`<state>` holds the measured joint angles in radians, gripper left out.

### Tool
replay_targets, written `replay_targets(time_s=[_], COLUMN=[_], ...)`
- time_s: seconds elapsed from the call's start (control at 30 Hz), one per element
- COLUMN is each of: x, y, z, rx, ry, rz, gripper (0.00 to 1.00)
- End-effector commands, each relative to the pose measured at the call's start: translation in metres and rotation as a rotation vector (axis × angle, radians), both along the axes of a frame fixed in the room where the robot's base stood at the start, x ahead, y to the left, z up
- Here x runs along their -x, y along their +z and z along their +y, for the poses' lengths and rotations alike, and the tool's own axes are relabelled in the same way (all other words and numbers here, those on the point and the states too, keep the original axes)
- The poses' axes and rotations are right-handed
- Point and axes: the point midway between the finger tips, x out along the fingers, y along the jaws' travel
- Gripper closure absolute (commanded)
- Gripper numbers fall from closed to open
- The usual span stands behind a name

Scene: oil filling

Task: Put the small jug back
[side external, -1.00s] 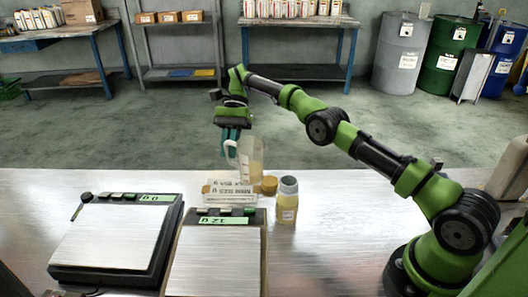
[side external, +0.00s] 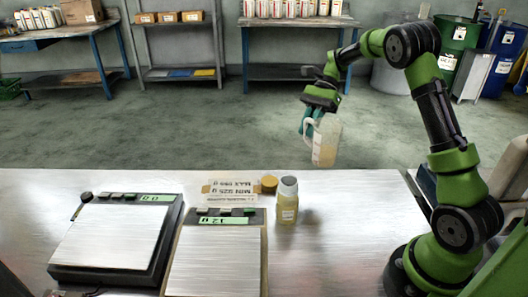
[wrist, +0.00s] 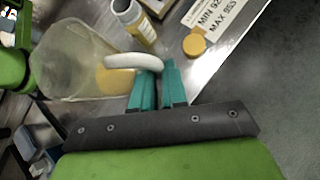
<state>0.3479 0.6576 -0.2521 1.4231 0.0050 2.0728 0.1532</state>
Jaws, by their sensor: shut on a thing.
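The small jug (side external: 326,142) is translucent, with yellowish liquid low inside it. My gripper (side external: 308,121) is shut on the jug's white handle and holds it in the air, near the table's far edge and right of the bottle. In the wrist view the teal fingers (wrist: 153,88) close on the white handle, and the jug (wrist: 75,62) lies to their left with yellow liquid at its near end. The jug looks close to upright in the side view.
A bottle of yellow liquid (side external: 288,202) with a grey top stands on the metal table (side external: 350,225). A yellow cap (side external: 269,184) and a label card (side external: 230,188) lie beside it. Two scales (side external: 112,240) (side external: 213,262) stand at the left. The table's right half is clear.

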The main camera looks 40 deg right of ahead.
Motion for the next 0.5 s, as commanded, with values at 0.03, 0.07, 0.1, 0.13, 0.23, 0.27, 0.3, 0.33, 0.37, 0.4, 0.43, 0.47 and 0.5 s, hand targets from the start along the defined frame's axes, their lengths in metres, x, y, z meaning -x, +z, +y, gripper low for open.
replay_targets(time_s=[0.03, 0.07, 0.1, 0.13, 0.23, 0.27, 0.3, 0.33, 0.37, 0.4, 0.43, 0.47, 0.5], x=[0.016, 0.025, 0.037, 0.045, 0.075, 0.084, 0.096, 0.104, 0.113, 0.124, 0.132, 0.139, 0.148], y=[0.001, 0.0, -0.001, -0.002, -0.007, -0.008, -0.011, -0.013, -0.016, -0.019, -0.022, -0.025, -0.029], z=[-0.008, -0.012, -0.016, -0.019, -0.025, -0.026, -0.026, -0.026, -0.025, -0.024, -0.022, -0.02, -0.016], rx=[-0.002, -0.002, -0.001, -0.003, -0.004, -0.003, -0.004, -0.004, -0.004, -0.005, -0.005, -0.005, -0.005], ry=[-0.052, -0.078, -0.116, -0.145, -0.242, -0.272, -0.312, -0.342, -0.372, -0.412, -0.439, -0.468, -0.502], rz=[0.001, 0.001, 0.001, 0.0, 0.0, 0.0, 0.0, 0.001, 0.001, 0.001, 0.0, 0.0, 0.002], gripper=[1.0, 1.0, 1.0, 1.0, 1.0, 1.0, 1.0, 1.0, 1.0, 1.0, 1.0, 1.0, 1.0])
